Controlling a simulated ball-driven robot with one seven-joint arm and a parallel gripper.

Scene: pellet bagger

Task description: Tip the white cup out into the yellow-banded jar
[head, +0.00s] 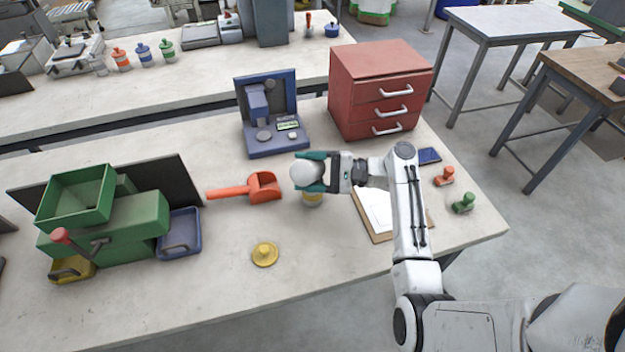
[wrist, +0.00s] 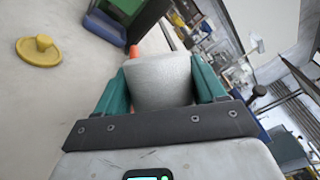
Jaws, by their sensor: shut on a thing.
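My gripper (head: 310,172) has teal fingers shut on the white cup (head: 302,174), one on each side of it. The cup also fills the middle of the wrist view (wrist: 160,82), between both fingers. That view is strongly rolled, and the cup is tipped well over rather than upright. The yellow-banded jar (head: 312,199) stands on the bench just below the cup, partly covered by cup and gripper. It cannot be made out in the wrist view. The cup's mouth and any pellets are not visible.
An orange scoop (head: 250,189) lies left of the jar, and a yellow lid (head: 265,254) lies in front. A clipboard (head: 376,212) is under my arm. A blue device (head: 270,120) and red drawers (head: 378,90) stand behind.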

